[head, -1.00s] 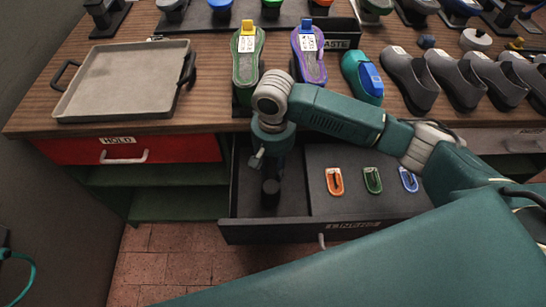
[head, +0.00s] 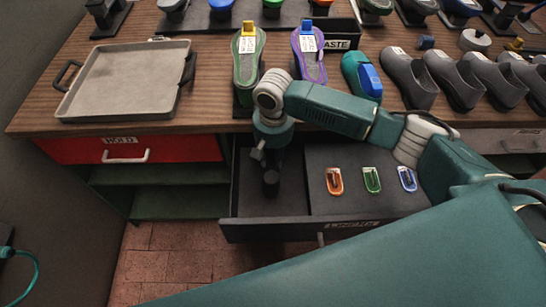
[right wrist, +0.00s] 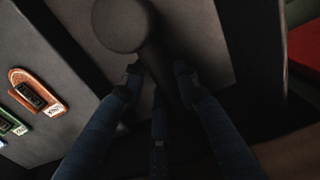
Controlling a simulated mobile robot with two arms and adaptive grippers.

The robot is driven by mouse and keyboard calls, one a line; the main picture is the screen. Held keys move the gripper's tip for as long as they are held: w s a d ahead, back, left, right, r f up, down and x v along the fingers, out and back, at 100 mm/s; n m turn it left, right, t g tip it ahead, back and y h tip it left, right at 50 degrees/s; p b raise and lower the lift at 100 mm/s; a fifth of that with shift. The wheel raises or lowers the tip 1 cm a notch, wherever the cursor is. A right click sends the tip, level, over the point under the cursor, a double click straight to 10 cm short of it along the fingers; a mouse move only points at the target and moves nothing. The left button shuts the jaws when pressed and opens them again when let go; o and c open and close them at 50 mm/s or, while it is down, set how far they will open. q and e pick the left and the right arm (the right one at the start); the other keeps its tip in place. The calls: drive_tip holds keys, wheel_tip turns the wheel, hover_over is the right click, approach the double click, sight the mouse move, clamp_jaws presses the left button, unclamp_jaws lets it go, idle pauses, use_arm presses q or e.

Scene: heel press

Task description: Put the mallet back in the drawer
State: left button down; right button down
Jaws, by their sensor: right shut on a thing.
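The drawer (head: 290,228) is pulled out below the bench top, and its dark left compartment is open from above. My right gripper (right wrist: 158,84) is shut on the mallet (right wrist: 122,24). In the wrist view the round, dark mallet head is beyond the fingertips and the handle runs back between the fingers. In the head view the mallet's dark head (head: 271,184) shows below my right wrist, over the left compartment. I cannot tell whether it touches the drawer floor. My left gripper is not in view.
A red drawer (head: 80,151) at left is closed. A grey tray (head: 125,82) and several shoe forms stand on the bench. The left compartment's front is clear.

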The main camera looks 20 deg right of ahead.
sight(273, 159)
drive_tip(key=shift+f, duration=0.2)
drive_tip(key=c, duration=1.6)
unclamp_jaws()
drive_tip(key=shift+r, duration=0.1)
drive_tip(key=shift+r, duration=0.3)
wheel_tip(273, 159, up, 12)
drive_tip(key=shift+r+b, duration=0.2)
drive_tip(key=shift+b, duration=0.4)
